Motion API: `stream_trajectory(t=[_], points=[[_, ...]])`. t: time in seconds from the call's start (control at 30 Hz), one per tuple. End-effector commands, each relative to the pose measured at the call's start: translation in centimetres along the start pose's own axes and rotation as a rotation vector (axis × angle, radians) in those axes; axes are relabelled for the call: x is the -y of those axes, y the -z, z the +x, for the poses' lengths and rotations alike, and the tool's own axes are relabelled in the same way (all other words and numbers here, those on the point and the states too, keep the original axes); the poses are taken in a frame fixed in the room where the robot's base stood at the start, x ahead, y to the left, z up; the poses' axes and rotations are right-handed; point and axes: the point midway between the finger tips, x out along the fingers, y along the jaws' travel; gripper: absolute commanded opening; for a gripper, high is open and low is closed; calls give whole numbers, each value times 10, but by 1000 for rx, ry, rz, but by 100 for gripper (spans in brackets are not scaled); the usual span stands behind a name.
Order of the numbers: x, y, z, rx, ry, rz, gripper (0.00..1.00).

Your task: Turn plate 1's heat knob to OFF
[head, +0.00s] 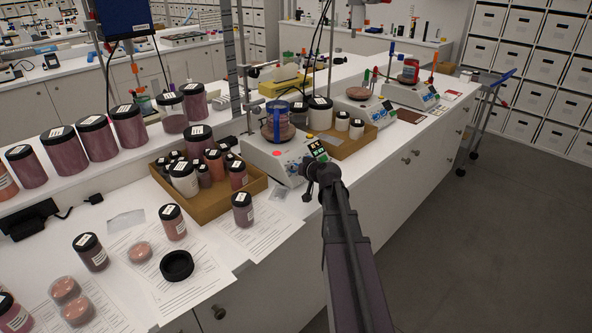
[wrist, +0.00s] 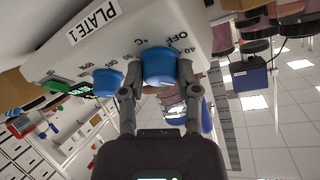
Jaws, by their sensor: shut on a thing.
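Plate 1 is a white hotplate (head: 262,158) at the bench's front edge, with a blue-handled vessel (head: 277,124) on top. In the wrist view its housing (wrist: 190,28) carries the label "PLATE 1" (wrist: 93,22). My gripper (head: 318,172) is at the plate's front face. In the wrist view my gripper (wrist: 158,78) is shut on a blue knob (wrist: 160,64), one finger on each side. "°C", "40" and "OFF" are printed around this heat knob. Its pointer cannot be made out. A second blue knob (wrist: 107,82) sits beside it, close to the left finger, near a green-lit display (wrist: 78,89).
A cardboard tray of jars (head: 210,205) stands left of plate 1, and another tray (head: 350,143) stands right. Two more hotplates (head: 366,107) (head: 412,92) are farther along the bench. Papers and jars lie in front. The floor (head: 480,230) at right is clear.

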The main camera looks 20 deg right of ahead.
Motion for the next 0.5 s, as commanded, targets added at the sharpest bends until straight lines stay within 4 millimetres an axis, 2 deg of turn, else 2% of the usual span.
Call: stream_trajectory(t=[0.5], points=[[-1,-1,0,4,157,-361,0]])
